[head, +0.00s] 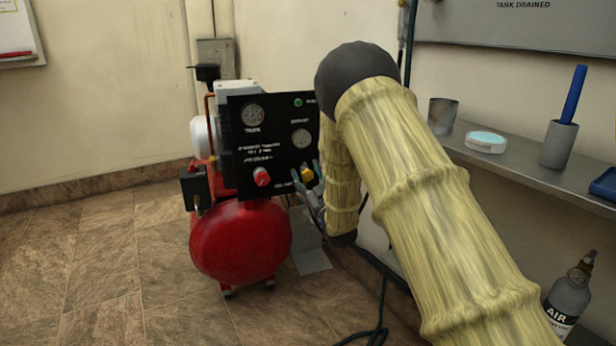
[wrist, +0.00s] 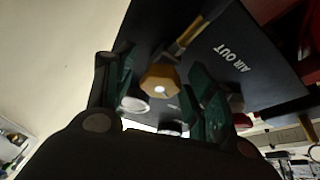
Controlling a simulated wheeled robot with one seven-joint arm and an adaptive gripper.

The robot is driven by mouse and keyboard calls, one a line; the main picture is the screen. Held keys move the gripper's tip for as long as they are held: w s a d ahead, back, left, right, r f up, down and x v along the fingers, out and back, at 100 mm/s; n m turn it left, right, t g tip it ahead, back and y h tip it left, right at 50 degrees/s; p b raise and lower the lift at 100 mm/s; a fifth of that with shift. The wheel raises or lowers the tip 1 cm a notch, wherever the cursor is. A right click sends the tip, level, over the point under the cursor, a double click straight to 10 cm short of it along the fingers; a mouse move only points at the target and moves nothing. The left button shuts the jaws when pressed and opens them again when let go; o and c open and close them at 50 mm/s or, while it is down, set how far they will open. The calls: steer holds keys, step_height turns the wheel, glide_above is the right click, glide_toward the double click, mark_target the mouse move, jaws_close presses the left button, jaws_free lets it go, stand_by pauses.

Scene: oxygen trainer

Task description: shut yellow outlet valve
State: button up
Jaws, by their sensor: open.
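The yellow outlet valve (head: 307,175) is a small knob at the lower right of the black panel (head: 243,117) on the compressor. In the wrist view the yellow valve (wrist: 160,82) is a faceted knob with a pale centre, beside the words AIR OUT. My gripper (wrist: 157,72) is open, with one dark green finger to the left of the knob and one to the right. I cannot tell whether either finger touches it. In the head view my gripper (head: 318,192) is just below and right of the knob, partly hidden by my arm.
A red knob (head: 262,177) sits left of the yellow one on the panel, below two gauges. The red tank (head: 240,242) is below. A metal shelf (head: 525,165) with cups runs along the right wall. A dark cable (head: 380,310) lies on the floor.

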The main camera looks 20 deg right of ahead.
steer(key=c, duration=1)
steer(key=m+p, duration=0.1)
steer(key=m+h+p, duration=0.1)
steer(key=shift+r+m, duration=0.2)
steer(key=shift+m, duration=0.1)
steer(key=shift+f+m+h+p, duration=0.15)
steer(key=shift+m+h+p, duration=0.55)
steer(key=shift+m, duration=0.4)
steer(key=shift+f+m+h+p, duration=0.1)
steer(key=shift+m+h+p, duration=0.55)
steer(key=shift+m, duration=0.45)
steer(key=o, duration=1)
steer(key=v, duration=1.2)
steer(key=shift+f, duration=0.25)
steer(key=shift+w+d, duration=0.1)
